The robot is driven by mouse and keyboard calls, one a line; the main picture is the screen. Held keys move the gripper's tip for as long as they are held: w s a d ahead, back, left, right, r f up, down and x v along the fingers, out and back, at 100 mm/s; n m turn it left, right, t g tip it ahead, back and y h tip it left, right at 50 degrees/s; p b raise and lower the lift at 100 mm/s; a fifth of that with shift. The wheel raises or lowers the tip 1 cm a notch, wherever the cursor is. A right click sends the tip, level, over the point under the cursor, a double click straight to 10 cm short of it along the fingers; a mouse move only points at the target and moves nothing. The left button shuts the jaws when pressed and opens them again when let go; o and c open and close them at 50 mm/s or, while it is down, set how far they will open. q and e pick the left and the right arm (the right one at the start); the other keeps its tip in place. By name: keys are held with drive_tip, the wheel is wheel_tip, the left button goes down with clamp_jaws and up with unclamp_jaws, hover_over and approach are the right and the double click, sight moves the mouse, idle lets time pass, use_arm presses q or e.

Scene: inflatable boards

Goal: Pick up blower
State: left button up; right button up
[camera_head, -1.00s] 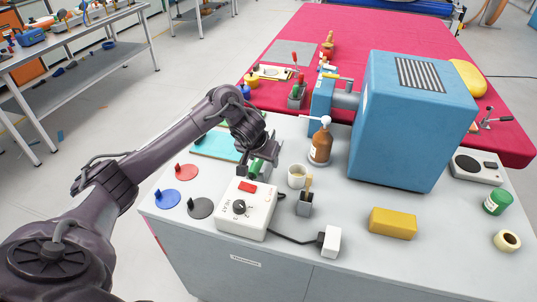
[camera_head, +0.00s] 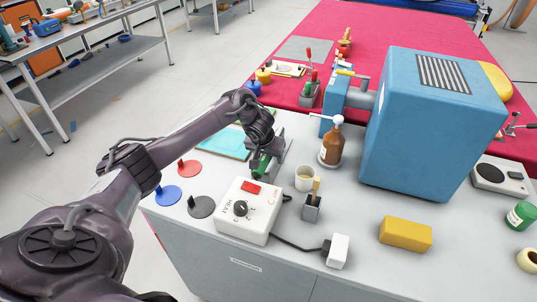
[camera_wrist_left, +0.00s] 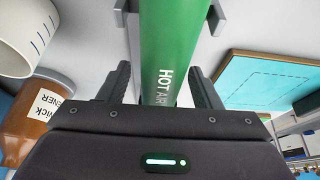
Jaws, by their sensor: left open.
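The blower is a green tube lettered "HOT AIR" (camera_wrist_left: 172,35), upright in the picture, in the left wrist view. In the head view a small part of the green blower (camera_head: 261,166) shows under my left gripper (camera_head: 266,158), by a grey holder behind the white heat control box (camera_head: 248,211). In the left wrist view my left gripper (camera_wrist_left: 163,85) is open, with one finger on each side of the green tube. Gaps show between the fingers and the tube. The blower's lower end is hidden. My right gripper is not in view.
A brown pump bottle (camera_head: 331,148) and a white cup (camera_head: 305,178) stand right of the gripper. A teal mat (camera_head: 223,143) lies to its left. Red, blue and grey discs (camera_head: 201,207) lie in front. A large blue box (camera_head: 432,125) stands at right.

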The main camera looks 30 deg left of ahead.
use_arm(q)
drive_tip(key=c, duration=1)
drive_tip(key=shift+r, duration=0.1)
drive_tip(key=shift+c, duration=0.3)
drive_tip(key=shift+r, duration=0.1)
